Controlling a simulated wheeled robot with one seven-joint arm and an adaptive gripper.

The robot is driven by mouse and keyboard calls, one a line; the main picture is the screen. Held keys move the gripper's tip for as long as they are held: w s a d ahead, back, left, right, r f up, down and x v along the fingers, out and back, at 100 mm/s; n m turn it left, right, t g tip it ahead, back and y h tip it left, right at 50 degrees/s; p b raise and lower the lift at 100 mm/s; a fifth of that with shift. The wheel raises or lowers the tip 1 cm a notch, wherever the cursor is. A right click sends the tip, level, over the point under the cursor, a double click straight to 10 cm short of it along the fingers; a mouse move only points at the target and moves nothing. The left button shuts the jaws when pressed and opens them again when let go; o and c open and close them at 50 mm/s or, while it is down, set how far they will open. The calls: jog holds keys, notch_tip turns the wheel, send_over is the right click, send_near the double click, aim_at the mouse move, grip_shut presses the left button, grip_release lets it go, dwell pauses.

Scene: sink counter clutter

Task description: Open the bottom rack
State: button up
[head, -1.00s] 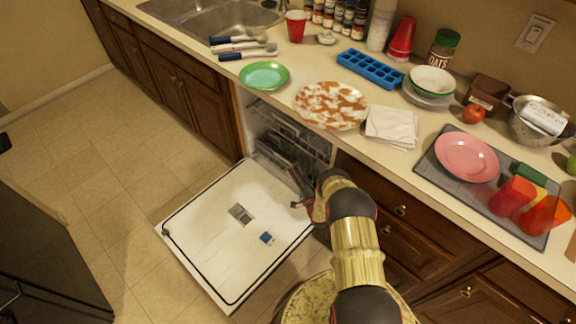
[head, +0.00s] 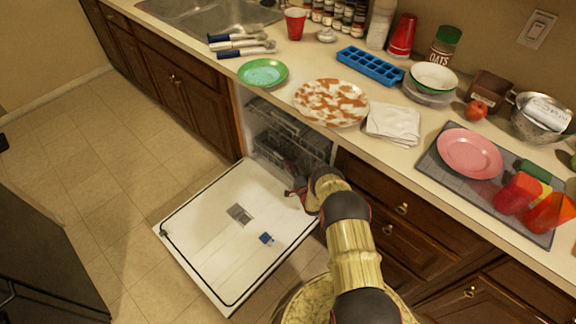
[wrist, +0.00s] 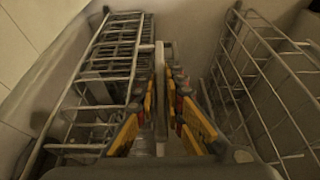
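The dishwasher stands open, with its white door (head: 215,220) folded down. The bottom rack (head: 272,150) shows low in the dark opening, inside the machine and partly hidden by shadow. My gripper (head: 299,192) is low at the right side of the opening, above the door's inner edge, its fingers small in this view. In the wrist view my gripper (wrist: 162,85) has its fingers apart, with a pale vertical bar visible between them. No clear grip on it shows. Grey wire racking stands on the left (wrist: 110,70) and right (wrist: 255,75) of the fingers.
The upper rack (head: 290,122) sits under the counter in the same opening. Drawers (head: 385,215) are close to the right of my arm. The counter above holds a brown-and-white plate (head: 331,103) and a green plate (head: 263,72). Floor left of the door is clear.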

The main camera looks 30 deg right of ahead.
grip_shut()
jog(key=shift+s, duration=0.1)
dwell(0.3)
